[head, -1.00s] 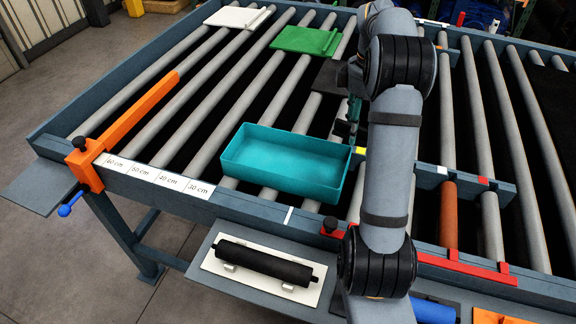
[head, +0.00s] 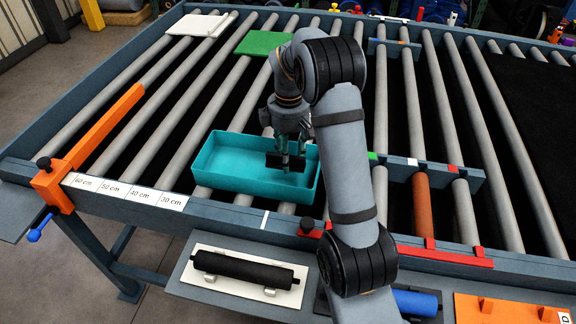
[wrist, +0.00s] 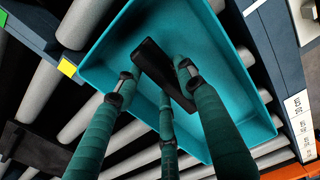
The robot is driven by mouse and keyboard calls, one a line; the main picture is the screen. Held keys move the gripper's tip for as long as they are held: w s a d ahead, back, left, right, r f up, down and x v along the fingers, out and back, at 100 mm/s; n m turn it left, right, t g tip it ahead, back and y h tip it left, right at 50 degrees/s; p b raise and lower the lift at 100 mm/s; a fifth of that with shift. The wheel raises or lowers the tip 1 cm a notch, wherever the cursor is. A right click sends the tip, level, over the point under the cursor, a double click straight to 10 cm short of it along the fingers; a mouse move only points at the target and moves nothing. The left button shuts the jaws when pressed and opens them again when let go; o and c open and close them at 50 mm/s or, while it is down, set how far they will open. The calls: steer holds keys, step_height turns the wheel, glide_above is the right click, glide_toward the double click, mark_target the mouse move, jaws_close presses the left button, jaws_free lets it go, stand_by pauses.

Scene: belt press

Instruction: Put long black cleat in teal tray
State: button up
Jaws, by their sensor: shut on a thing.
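The long black cleat (wrist: 163,74) is a dark bar held between the fingertips of my gripper (wrist: 152,88), which is shut on it. In the head view the cleat (head: 275,161) shows as a short dark piece at my gripper (head: 288,158). The teal tray (head: 217,178) is a shallow open box on the rollers, and the gripper and cleat are over its right part. The wrist view shows the tray's bare floor (wrist: 214,45) behind the cleat. I cannot tell whether the cleat touches the floor.
A white sheet (head: 196,24) and a green sheet (head: 262,43) lie at the back left. A dark piece (wrist: 32,150) lies on the rollers outside the tray. An orange bar (head: 105,130) runs along the left. A black roller (head: 243,268) rests on a white plate in front.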

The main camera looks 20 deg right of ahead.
mark_target(288, 175)
steer(key=shift+f+p, duration=0.4)
steer(key=shift+f, duration=1.65)
steer(key=shift+f, duration=0.1)
steer(key=o, duration=1.2)
step_height(288, 175, up, 12)
steer(key=shift+r, duration=0.15)
